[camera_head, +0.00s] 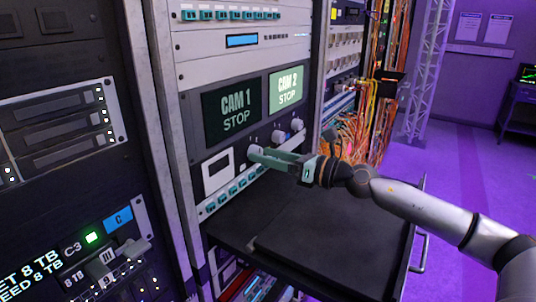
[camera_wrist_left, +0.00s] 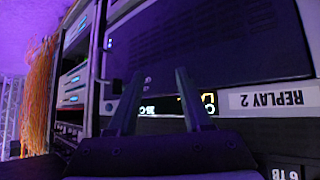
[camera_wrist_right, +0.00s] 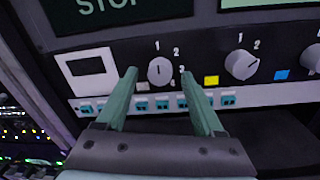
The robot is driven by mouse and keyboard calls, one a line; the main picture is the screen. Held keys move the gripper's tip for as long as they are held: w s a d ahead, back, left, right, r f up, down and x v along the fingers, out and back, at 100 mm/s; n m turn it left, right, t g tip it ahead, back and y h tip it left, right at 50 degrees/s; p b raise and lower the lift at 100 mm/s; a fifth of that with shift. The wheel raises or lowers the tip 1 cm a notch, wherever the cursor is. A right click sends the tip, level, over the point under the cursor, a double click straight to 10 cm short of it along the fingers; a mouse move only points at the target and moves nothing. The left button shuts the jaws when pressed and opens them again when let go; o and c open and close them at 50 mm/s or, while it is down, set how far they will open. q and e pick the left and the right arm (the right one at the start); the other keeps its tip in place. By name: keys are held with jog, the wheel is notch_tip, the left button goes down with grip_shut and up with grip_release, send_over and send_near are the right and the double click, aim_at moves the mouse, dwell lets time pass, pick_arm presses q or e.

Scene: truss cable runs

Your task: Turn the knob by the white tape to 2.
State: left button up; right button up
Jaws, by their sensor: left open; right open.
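A row of light round knobs sits on the dark panel below the CAM 1 and CAM 2 screens. The leftmost knob (camera_wrist_right: 159,71) has numbers from 1 to 4 around it and a small pale tape patch (camera_wrist_right: 143,86) at its lower left. Its pointer direction is hard to read. My right gripper (camera_wrist_right: 158,74) is open, with its green fingers on either side of this knob; contact is not clear. In the head view the right gripper (camera_head: 258,155) reaches this knob from the right. My left gripper (camera_wrist_left: 157,92) is open and empty, facing a dark rack front.
The middle knob (camera_wrist_right: 241,65) has a yellow tape (camera_wrist_right: 211,80); a blue tape (camera_wrist_right: 281,75) lies by the right knob (camera_wrist_right: 313,59). A row of teal switches (camera_head: 232,190) runs below. A black pull-out shelf (camera_head: 340,235) stands under my right arm. Orange cables (camera_head: 372,130) hang behind.

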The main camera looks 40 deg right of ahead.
grip_shut()
dwell(0.6)
